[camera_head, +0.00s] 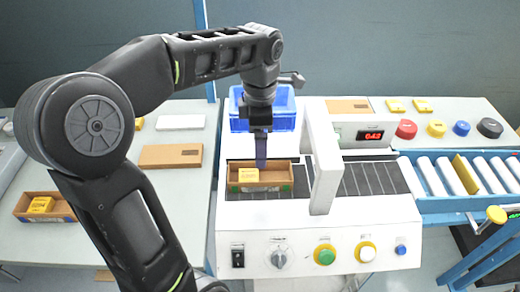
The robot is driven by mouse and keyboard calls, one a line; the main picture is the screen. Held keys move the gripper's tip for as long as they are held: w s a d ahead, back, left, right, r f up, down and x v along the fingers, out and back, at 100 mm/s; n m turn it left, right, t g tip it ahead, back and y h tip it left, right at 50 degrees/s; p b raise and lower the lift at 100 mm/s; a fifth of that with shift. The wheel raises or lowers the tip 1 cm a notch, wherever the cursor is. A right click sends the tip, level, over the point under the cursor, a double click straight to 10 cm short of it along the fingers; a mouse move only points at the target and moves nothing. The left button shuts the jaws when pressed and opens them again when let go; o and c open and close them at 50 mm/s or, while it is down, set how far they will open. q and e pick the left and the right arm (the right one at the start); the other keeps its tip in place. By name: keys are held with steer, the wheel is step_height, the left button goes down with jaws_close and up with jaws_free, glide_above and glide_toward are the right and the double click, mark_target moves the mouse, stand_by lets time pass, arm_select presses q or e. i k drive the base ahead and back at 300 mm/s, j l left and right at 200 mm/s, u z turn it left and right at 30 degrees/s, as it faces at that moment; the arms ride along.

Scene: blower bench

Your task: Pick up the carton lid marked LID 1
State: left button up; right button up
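A flat brown carton lid (171,156) with a small dark mark lies on the left table. A second flat brown piece (349,106) lies on top of the machine at the back. Their marks are too small to read, so I cannot tell which is LID 1. My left gripper (261,163) points down at the back edge of an open brown carton (279,187) on the machine's belt. Its fingers show edge-on, so their opening is hidden. A yellow box (248,175) sits in that carton, left of the gripper. My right gripper is not in view.
Another open carton (62,213) with yellow boxes stands at the far left. A white flat piece (181,122) lies behind the brown lid. A blue bin (284,121) stands behind the belt. A white arch (322,160) rises right of the carton, with a roller conveyor (430,175) beyond.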

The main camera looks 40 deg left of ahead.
mark_target(187, 155)
steer(key=k, duration=1)
